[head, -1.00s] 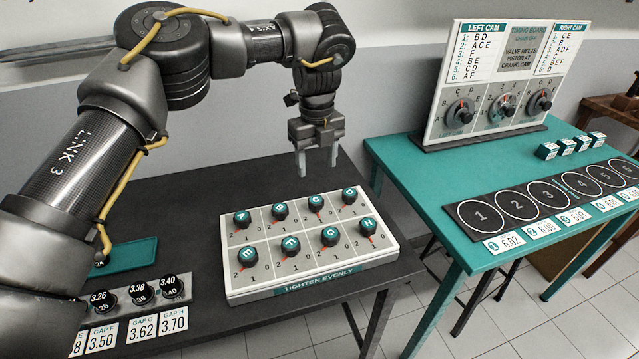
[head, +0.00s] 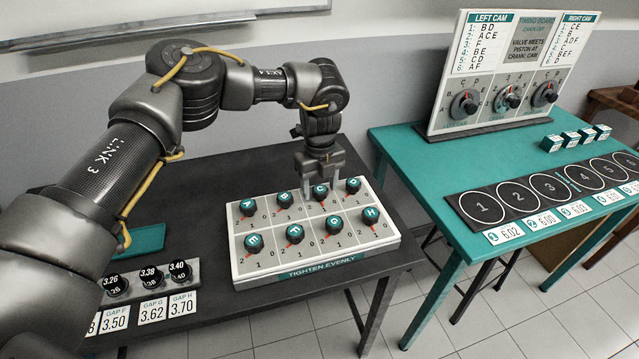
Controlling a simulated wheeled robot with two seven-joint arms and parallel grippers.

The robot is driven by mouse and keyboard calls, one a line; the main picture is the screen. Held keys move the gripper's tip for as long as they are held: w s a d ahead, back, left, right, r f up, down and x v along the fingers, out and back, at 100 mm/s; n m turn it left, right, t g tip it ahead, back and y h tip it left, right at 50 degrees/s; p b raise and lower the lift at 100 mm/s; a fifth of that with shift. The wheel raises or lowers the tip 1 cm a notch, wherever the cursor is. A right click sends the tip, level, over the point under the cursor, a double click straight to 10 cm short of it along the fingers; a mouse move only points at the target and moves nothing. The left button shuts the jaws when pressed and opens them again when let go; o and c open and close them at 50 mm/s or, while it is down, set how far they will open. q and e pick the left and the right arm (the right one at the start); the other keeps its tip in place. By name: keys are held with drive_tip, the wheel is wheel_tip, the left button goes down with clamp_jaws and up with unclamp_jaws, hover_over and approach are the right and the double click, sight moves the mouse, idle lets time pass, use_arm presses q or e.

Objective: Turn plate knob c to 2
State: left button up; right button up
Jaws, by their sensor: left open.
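The tilted white knob plate (head: 312,266) lies on the dark table, with two rows of teal-topped black knobs lettered A to H. Knob C (head: 320,191) is in the back row, third from the left. Marks 2, 1 and 0 surround each knob. My left gripper (head: 320,188) is open and comes down from above, with one finger on each side of knob C. I cannot tell whether the fingers touch it. The fingers partly hide knob C's surroundings, and its red pointer is too small to read surely. My right gripper is not in view.
Knob B (head: 284,199) and knob D (head: 353,184) stand close on either side. Gap cards and black round parts lie at the table's left front. A teal table (head: 420,160) with a timing board (head: 515,65) stands to the right.

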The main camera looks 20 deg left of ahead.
use_arm(q)
drive_tip(key=shift+c, duration=0.5)
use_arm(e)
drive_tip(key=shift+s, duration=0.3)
use_arm(q)
drive_tip(key=c, duration=0.9)
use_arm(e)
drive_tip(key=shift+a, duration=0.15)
use_arm(q)
drive_tip(key=shift+m, duration=0.4)
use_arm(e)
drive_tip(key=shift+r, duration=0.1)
use_arm(q)
drive_tip(key=shift+m+p, duration=0.4)
drive_tip(key=shift+m, duration=0.5)
drive_tip(key=m, duration=0.2)
drive_tip(key=shift+m, duration=0.4)
drive_tip(key=m, duration=0.3)
drive_tip(key=shift+p, duration=0.35)
drive_tip(key=shift+m, duration=1.7)
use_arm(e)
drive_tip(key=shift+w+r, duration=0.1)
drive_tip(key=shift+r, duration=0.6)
